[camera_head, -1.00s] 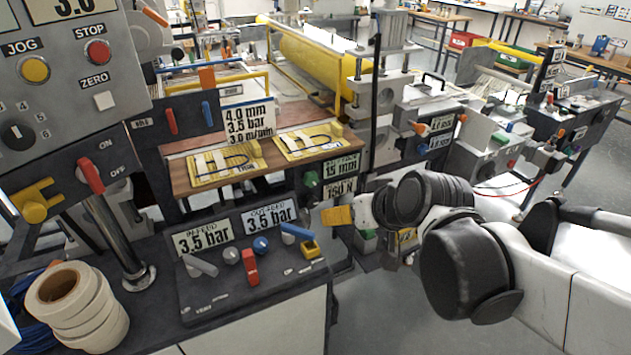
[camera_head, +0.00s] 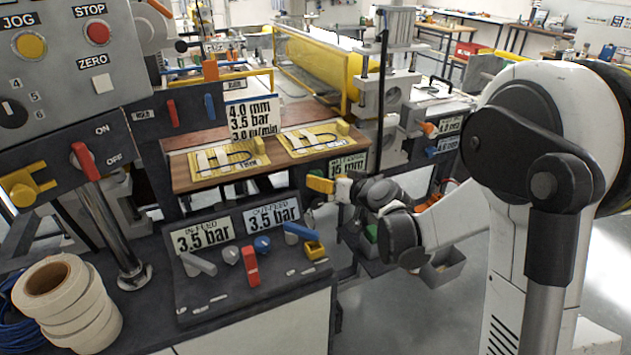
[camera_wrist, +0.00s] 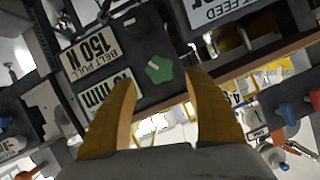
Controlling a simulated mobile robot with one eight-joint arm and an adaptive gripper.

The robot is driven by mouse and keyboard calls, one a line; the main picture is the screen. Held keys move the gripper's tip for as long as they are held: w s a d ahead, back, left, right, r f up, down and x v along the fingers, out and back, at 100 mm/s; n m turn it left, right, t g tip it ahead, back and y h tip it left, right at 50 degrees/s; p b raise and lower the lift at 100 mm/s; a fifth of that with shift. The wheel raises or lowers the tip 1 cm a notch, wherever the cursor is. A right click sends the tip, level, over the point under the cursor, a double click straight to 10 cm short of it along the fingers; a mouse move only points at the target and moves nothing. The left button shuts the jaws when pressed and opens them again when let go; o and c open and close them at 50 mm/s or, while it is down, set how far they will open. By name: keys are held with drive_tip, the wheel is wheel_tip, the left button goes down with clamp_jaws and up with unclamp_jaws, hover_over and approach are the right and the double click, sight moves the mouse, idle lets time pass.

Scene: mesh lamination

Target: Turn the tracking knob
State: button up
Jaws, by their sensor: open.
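A green knob (camera_wrist: 159,70) sits on a dark panel in the wrist view, with a pale pointer mark on it. Beside it are a "BELT PULL 150 N" plate (camera_wrist: 88,58) and a plate ending in "mm" (camera_wrist: 107,95). My gripper (camera_wrist: 161,82) is open, its two yellow fingers apart. In the picture the knob appears between the fingertips; I cannot tell the remaining distance, and nothing is held.
The wooden shelf (camera_head: 270,165) with yellow fixtures juts out above my gripper. The control console (camera_head: 245,275) with levers and a red handle stands lower left. A small grey bin (camera_head: 442,267) is below my arm. Open floor lies at the lower right.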

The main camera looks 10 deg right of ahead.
drive_tip(key=b+x, duration=0.1)
drive_tip(key=x, duration=0.4)
drive_tip(key=shift+w+a+f, duration=0.1)
drive_tip(key=shift+w+a, duration=0.05)
drive_tip(key=shift+w, duration=0.2)
drive_tip(key=c, duration=1.2)
